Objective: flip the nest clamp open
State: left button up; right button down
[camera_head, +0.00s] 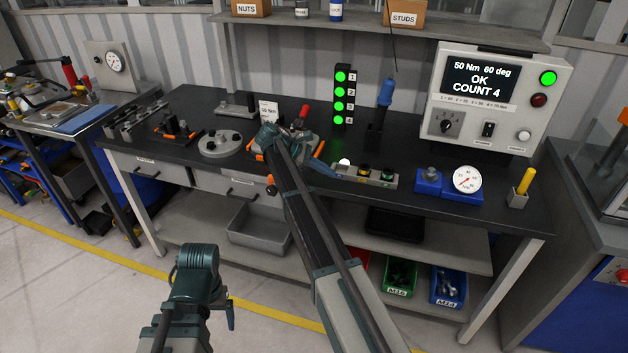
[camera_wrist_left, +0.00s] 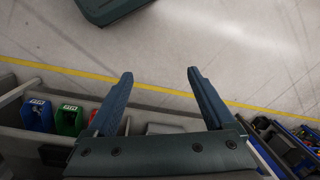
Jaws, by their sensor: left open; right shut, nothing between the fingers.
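The nest (camera_head: 316,160) is a dark fixture with orange pads on the bench top, left of centre in the head view. The clamp's red handle (camera_head: 304,112) stands up at its back, just right of my right gripper. My right gripper (camera_head: 268,140) is over the nest, shut and empty; its wrist and arm hide its fingertips and much of the nest. I cannot tell whether it touches the clamp. My left gripper (camera_head: 229,312) hangs low in front of the bench, over the floor. In the left wrist view its fingers (camera_wrist_left: 160,74) are open and empty.
A round grey fixture (camera_head: 221,143) lies left of the nest, and a tray of small parts (camera_head: 364,176) lies right of it. A blue-handled tool (camera_head: 385,92) stands behind. The display box (camera_head: 497,97) reads OK, COUNT 4. Bins (camera_head: 400,275) sit on the lower shelf.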

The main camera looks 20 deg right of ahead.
aim_at(305, 109)
jog(key=i+z, duration=0.1)
jog(key=i, duration=0.45)
jog(key=i+j+z, duration=0.1)
jog(key=i, duration=0.5)
jog(key=i+j, duration=0.25)
jog(key=i, duration=0.3)
jog(key=i+j, duration=0.2)
jog(key=i, duration=0.25)
jog(key=z, duration=0.05)
